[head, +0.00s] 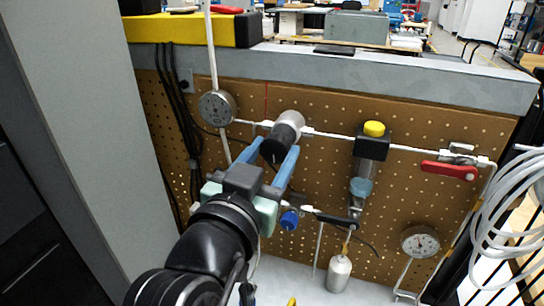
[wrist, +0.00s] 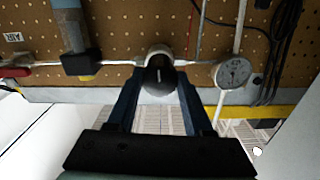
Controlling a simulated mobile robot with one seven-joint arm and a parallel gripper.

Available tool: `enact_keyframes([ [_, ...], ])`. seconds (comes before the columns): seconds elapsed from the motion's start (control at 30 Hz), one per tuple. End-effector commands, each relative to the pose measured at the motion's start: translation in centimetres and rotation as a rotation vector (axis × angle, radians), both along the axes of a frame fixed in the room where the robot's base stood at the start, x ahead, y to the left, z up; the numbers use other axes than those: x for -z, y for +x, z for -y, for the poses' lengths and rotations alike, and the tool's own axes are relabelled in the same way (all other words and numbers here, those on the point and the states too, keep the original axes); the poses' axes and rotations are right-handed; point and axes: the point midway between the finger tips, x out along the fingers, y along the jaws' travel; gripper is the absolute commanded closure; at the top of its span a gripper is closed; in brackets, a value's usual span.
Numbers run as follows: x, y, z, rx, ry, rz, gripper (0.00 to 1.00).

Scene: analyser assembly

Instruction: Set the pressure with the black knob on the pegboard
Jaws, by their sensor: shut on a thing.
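The black knob (head: 278,146) sits on the front of a silver cylindrical regulator (head: 290,121) on the pegboard (head: 320,120). In the wrist view the knob (wrist: 159,80) faces the camera with a light mark on it. My gripper (head: 279,158) has its two blue fingers on either side of the knob and is shut on it; the wrist view shows the same gripper (wrist: 159,82). A round gauge (head: 217,107) is on the line to the left of the knob; in the wrist view the gauge (wrist: 233,73) is to the right, its reading too small to tell.
A black valve with a yellow cap (head: 373,130) and a red lever (head: 449,171) are to the right. A second gauge (head: 420,241) is low right. A blue knob (head: 289,220) and a small silver cylinder (head: 339,273) are below. Black cables (head: 178,110) hang at the left.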

Motion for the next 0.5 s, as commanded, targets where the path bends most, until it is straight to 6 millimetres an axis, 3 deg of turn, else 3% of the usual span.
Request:
enact_keyframes([
  [0.37, 0.13, 0.01, 0.00, 0.001, 0.005, -0.003, 1.00],
  [0.4, 0.13, 0.01, 0.00, 0.001, 0.005, -0.003, 0.45],
  [0.5, 0.11, 0.01, 0.00, 0.001, 0.004, -0.003, 0.27],
])
